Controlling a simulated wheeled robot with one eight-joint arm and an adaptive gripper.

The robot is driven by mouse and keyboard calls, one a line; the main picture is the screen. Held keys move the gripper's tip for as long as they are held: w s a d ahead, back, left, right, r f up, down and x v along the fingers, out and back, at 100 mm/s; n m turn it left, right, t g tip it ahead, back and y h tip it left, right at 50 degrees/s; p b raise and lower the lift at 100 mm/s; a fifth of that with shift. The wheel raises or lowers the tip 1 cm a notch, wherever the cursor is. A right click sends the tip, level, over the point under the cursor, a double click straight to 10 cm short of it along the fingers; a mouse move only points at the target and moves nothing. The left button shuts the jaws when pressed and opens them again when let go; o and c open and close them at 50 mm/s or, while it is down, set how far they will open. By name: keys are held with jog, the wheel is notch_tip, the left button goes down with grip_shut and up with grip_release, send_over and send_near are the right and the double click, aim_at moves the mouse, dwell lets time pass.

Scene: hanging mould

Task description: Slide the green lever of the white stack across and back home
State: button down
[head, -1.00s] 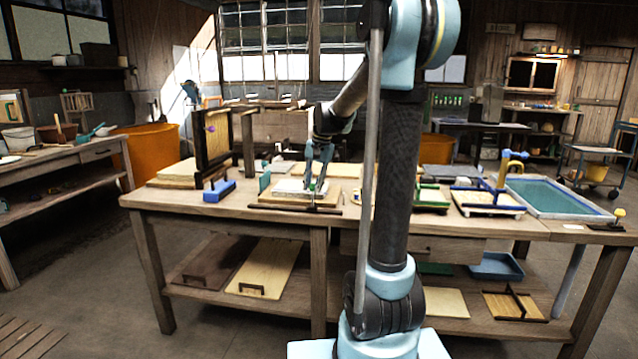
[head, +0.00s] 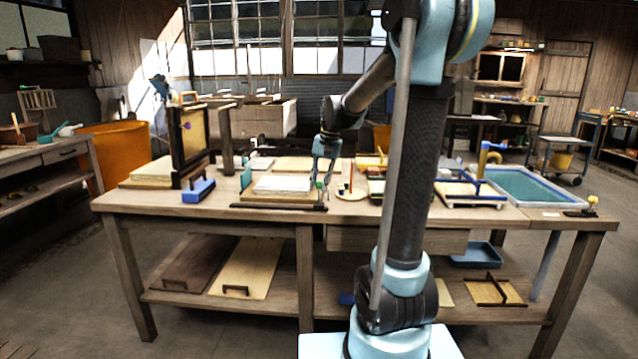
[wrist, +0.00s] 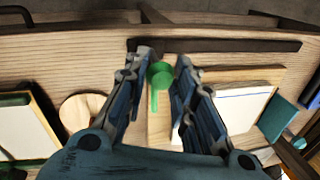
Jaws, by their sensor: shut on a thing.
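The white stack (head: 283,184) lies on a wooden board near the table's front edge, left of my gripper (head: 320,182) in the head view. In the wrist view the stack (wrist: 240,108) is to the right. The green lever (wrist: 158,78), with a round head and thin stem, stands between the two fingers of my gripper (wrist: 160,62), by the board's edge. My gripper is shut on the lever, though the wrist view seems to show small gaps beside it. The lever is small and partly hidden by the fingers in the head view.
A dark bar (head: 280,206) runs along the front of the board. A round wooden disc (wrist: 84,110) with upright sticks is close beside my gripper. A blue block (head: 199,190) and upright frame (head: 190,145) stand to the left; a blue-green tray (head: 535,187) is at the right.

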jog(key=c, duration=1.3)
grip_release()
jog(key=shift+d, duration=0.25)
jog(key=shift+r, duration=0.15)
notch_tip(320, 180, up, 11)
jog(key=d, duration=0.2)
jog(key=shift+s+r, duration=0.2)
jog(key=shift+s, duration=0.1)
jog(key=shift+d, duration=0.1)
jog(key=s+d+f+n+h, duration=0.1)
jog(key=s+d+f, duration=0.3)
jog(key=s+f, duration=0.8)
jog(key=s+d+f+n+t+h, duration=0.1)
jog(key=s+d+f+n, duration=0.2)
jog(key=s+f, duration=1)
jog(key=s+d, duration=0.2)
jog(key=s, duration=0.2)
jog(key=shift+s, duration=0.3)
